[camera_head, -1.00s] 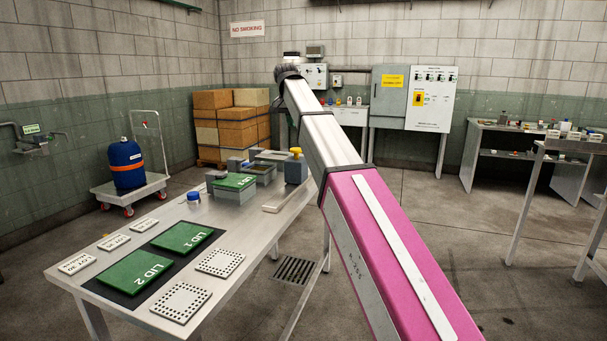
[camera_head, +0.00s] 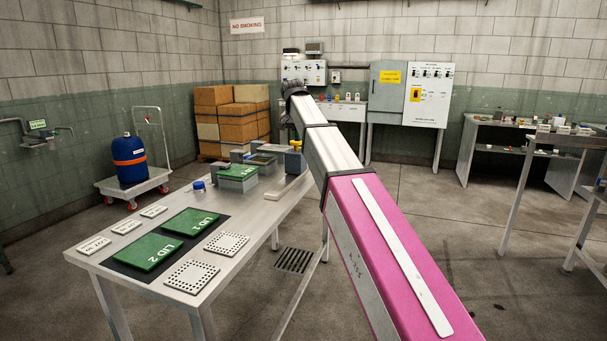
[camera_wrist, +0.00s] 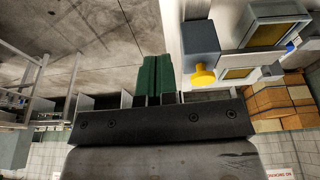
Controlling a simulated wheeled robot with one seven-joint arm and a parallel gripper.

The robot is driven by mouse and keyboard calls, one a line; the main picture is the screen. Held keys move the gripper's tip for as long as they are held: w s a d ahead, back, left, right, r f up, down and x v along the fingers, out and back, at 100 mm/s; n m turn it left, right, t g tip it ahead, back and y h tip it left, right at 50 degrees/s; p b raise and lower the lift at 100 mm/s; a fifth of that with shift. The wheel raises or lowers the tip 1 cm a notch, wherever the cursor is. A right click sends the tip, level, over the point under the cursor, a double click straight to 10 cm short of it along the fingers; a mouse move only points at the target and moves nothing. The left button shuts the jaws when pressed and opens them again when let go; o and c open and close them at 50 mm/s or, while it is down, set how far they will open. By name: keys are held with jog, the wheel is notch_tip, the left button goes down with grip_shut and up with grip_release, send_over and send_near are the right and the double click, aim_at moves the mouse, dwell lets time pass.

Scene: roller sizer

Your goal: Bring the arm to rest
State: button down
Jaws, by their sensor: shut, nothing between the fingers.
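My arm stretches forward in the head view, with a pink near link and a pale grey far link. Its dark wrist end is beyond the right side of the steel table (camera_head: 250,222). My gripper (camera_wrist: 153,75) shows in the wrist view as two green fingers side by side, closed together with nothing held. In the head view the fingers are hidden behind the arm. The wrist view is upside down. A grey block (camera_wrist: 200,38) with a yellow knob (camera_wrist: 203,76) appears to the right of the fingers, apart from them in the picture.
The table carries green lids (camera_head: 195,222), perforated plates (camera_head: 191,276), a blue-capped item (camera_head: 198,186) and grey boxes (camera_head: 238,185). A blue drum (camera_head: 129,158) on a trolley stands left. Benches (camera_head: 480,150) stand right. Open floor (camera_head: 440,210) lies between.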

jog(key=s+d+f+n, duration=0.1)
jog(key=s+d+f, duration=0.3)
jog(key=f, duration=0.6)
jog(key=s+d+f+g, duration=0.1)
jog(key=s+d+f, duration=0.25)
jog(key=f, duration=0.55)
jog(key=s+d+f+n, duration=0.1)
jog(key=s+d+f, duration=0.3)
jog(key=f, duration=0.6)
jog(key=s+d+f+g, duration=0.1)
jog(key=s+d+f, duration=0.3)
jog(key=s+f, duration=0.5)
jog(key=s+d+f+n+y, duration=0.1)
jog(key=s+d+f, duration=0.4)
jog(key=s+f, duration=0.5)
jog(key=shift+s+d+f+n+g, duration=0.3)
jog(key=shift+s+g, duration=0.1)
jog(key=shift+s, duration=0.05)
